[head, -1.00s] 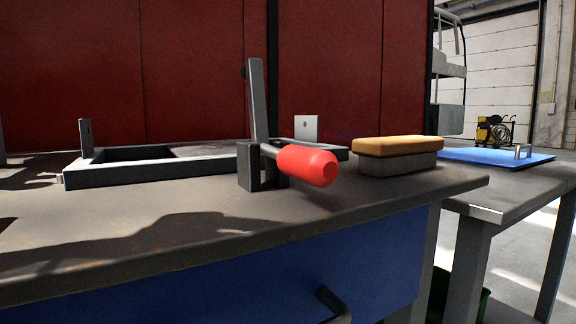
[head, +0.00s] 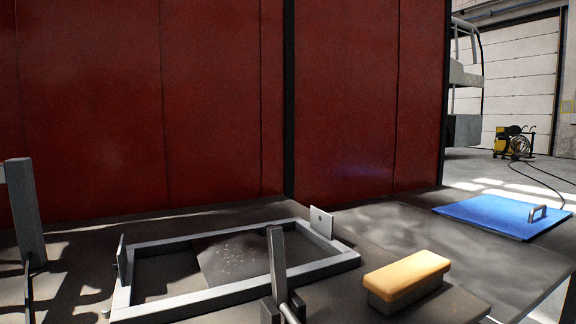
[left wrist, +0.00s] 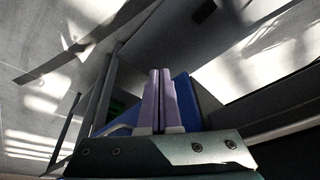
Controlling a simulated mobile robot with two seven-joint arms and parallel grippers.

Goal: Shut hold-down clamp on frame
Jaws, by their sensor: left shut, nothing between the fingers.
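The frame (head: 122,300) is a grey rectangular frame lying flat on the dark bench in the head view. A hold-down clamp (head: 276,258) stands at its front side, right of centre. Its grey bar points up, clear of the frame. Its lever runs down and forward out of the picture, so the red handle is cut off. My left gripper (left wrist: 159,72) shows in the left wrist view, its two pale fingers together and empty. It is not in the head view and touches nothing I can see. My right gripper is not in view.
A yellow-topped block (head: 408,275) sits right of the frame. A blue plate (head: 490,215) with a handle lies farther right. A grey upright bar (head: 25,215) stands at the far left. Red panels (head: 365,90) rise behind the bench.

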